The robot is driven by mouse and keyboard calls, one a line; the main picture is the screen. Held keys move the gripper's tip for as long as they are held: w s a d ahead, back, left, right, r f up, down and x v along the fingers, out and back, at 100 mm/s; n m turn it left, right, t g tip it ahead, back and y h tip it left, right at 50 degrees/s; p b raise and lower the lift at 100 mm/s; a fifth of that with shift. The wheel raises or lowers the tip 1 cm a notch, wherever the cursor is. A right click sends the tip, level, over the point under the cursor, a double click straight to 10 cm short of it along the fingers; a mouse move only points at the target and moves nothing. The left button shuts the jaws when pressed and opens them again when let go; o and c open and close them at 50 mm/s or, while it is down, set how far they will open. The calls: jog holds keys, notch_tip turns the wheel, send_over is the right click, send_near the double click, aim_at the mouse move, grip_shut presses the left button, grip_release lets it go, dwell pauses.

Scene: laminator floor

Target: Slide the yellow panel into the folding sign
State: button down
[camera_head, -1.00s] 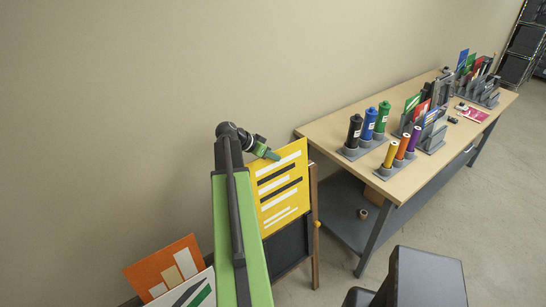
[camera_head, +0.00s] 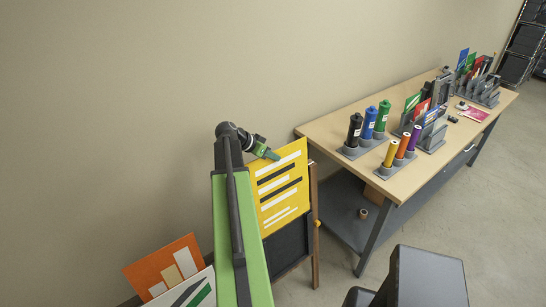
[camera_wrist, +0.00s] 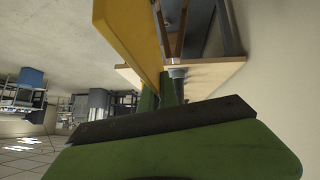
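The yellow panel (camera_head: 280,187), with white and dark stripes, stands upright in front of the folding sign (camera_head: 288,246), a dark board in a wooden frame. The panel covers the sign's upper part; the board's lower part shows below it. My gripper (camera_head: 268,154) is at the panel's top left edge. In the wrist view the green fingers (camera_wrist: 160,95) are shut on the edge of the yellow panel (camera_wrist: 130,35). I cannot tell whether the panel's sides sit inside the sign's frame.
A workbench (camera_head: 415,175) with colored bottles, card racks and small items stands right of the sign. Orange (camera_head: 165,268) and white-green (camera_head: 190,290) panels lean at lower left, near my arm. The wall is close behind. Open floor lies at the right.

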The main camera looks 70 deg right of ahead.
aim_at(274, 165)
jog(key=shift+f, duration=0.15)
jog(key=shift+s+a+f+b, duration=0.1)
jog(key=shift+f+b, duration=0.65)
jog(key=shift+b, duration=0.1)
jog(key=shift+s+a+f+b, duration=0.1)
jog(key=shift+f+b, duration=0.6)
jog(key=shift+b, duration=0.1)
